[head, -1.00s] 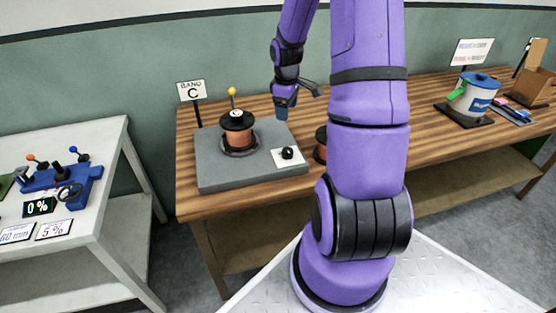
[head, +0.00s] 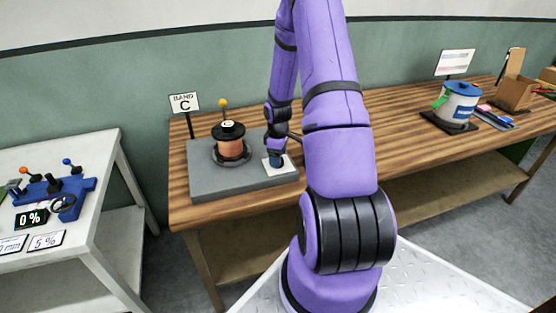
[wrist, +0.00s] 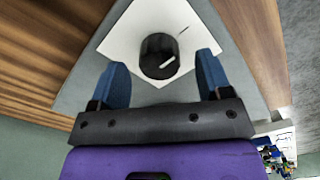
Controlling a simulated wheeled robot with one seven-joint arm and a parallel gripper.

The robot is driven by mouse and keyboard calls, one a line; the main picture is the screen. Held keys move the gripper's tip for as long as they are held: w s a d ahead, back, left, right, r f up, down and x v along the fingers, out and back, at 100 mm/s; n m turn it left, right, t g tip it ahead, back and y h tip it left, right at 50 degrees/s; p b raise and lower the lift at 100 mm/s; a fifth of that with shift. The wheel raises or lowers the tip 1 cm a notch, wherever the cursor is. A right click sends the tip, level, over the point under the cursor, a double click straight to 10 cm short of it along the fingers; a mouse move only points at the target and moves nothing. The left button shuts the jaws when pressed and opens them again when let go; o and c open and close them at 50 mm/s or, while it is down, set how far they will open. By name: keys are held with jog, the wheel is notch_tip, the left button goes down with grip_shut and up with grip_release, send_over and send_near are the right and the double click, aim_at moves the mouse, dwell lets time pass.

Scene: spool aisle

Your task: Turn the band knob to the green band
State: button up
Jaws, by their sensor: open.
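The band knob (wrist: 159,56) is a black round knob with a white pointer line, on a white plate (wrist: 125,42) fixed to a grey base. In the wrist view my gripper (wrist: 164,62) is open, with one blue finger on each side of the knob and gaps to both. In the head view my gripper (head: 276,163) is over the white plate and hides the knob. No green band shows on the visible part of the plate. A sign reading BAND C (head: 185,103) stands behind the base.
A copper-wound spool (head: 230,146) with a yellow-tipped post stands on the grey base (head: 215,185), left of my gripper. A white and blue tub (head: 456,104) is at the table's right. A white table (head: 105,190) with a blue lever device is at the left.

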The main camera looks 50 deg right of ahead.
jog(key=shift+f, duration=0.9)
jog(key=c, duration=0.9)
